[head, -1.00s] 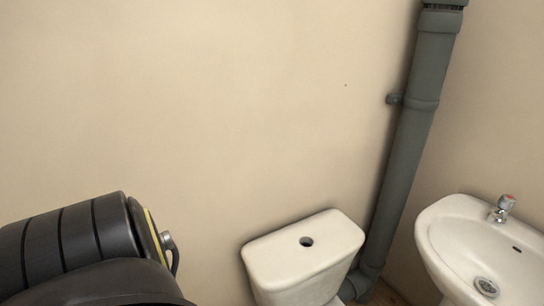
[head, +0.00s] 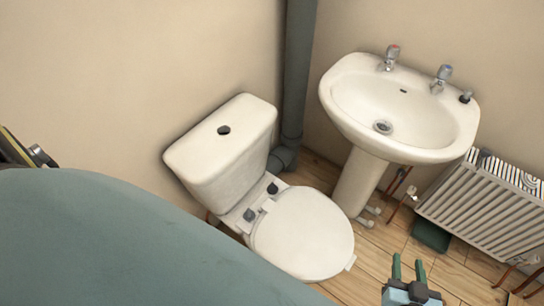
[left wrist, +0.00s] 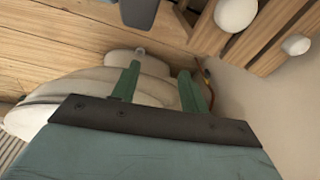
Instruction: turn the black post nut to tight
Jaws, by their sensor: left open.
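On the toilet (head: 215,150), two small dark hinge posts stand behind the seat, a right one (head: 272,187) and a left one (head: 249,215). I cannot make out a nut on either, nor tell which post the task means. My left gripper (left wrist: 160,88) shows in the left wrist view with its two green fingers apart and nothing between them. A pale rounded surface (left wrist: 85,85), which I cannot name for sure, lies beyond the fingers. My right gripper (head: 408,268) is at the bottom of the head view, fingers apart and empty, over the floor.
A washbasin (head: 400,105) on a pedestal stands right of the toilet, with a radiator (head: 480,205) beyond it. A grey waste pipe (head: 297,75) runs down the corner. My large teal arm part covers the lower left.

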